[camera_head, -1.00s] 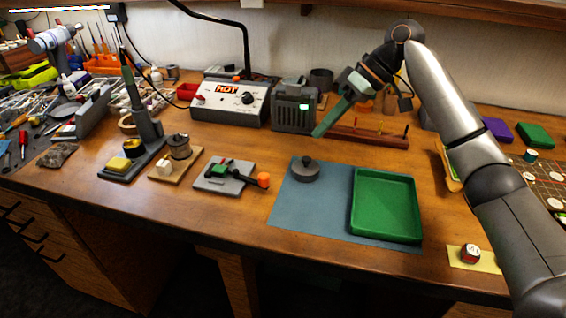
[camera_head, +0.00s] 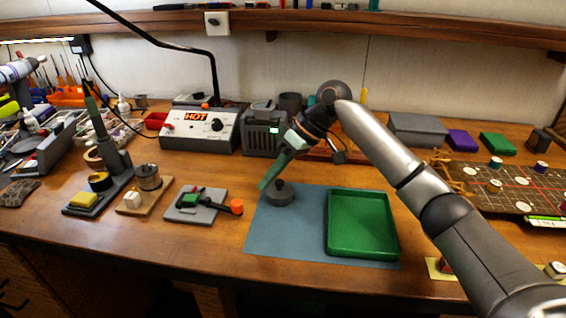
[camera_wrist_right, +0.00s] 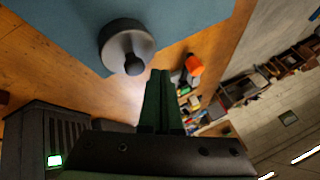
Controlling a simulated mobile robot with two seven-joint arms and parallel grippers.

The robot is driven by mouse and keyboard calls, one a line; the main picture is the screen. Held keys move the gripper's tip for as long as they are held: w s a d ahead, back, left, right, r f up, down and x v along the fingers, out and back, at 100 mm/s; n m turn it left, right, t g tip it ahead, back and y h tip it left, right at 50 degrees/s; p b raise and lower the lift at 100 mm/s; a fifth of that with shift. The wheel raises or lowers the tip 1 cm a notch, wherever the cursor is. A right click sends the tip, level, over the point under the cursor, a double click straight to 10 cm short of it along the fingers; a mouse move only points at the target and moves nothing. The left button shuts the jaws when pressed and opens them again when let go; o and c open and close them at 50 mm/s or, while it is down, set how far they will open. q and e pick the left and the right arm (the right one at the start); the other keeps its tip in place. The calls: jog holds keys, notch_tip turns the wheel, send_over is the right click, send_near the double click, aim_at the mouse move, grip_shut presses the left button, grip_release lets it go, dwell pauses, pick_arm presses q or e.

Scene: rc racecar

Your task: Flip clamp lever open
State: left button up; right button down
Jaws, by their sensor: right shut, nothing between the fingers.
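The clamp (camera_head: 193,200) is a small green and dark mechanism on a grey plate (camera_head: 207,214). Its dark lever ends in an orange tip (camera_head: 237,206) and lies low, pointing right. The orange tip also shows in the right wrist view (camera_wrist_right: 194,65), beyond the fingers and slightly to their right. My right gripper (camera_head: 263,187) has green fingers, shut and empty, angled down above the blue mat's upper left. It is up and to the right of the orange tip, apart from it. In the right wrist view the fingertips (camera_wrist_right: 160,74) are together. My left gripper is not in view.
A dark round weight with a knob (camera_head: 279,197) sits on the blue mat (camera_head: 285,237), close to my right fingers. A green tray (camera_head: 362,251) is to its right. A wooden base with a spool (camera_head: 149,177) stands left of the clamp. The HOT box (camera_head: 197,132) is behind.

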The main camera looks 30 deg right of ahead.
jog(key=shift+s+a+f, duration=0.1)
jog(key=shift+s+a, duration=0.15)
jog(key=shift+a, duration=0.45)
jog(key=shift+s+a+f, duration=0.15)
jog(key=shift+s+a, duration=0.15)
jog(key=shift+a, duration=0.35)
jog(key=shift+s+a+f, duration=0.1)
jog(key=shift+s+a, duration=0.15)
jog(key=shift+a, duration=0.45)
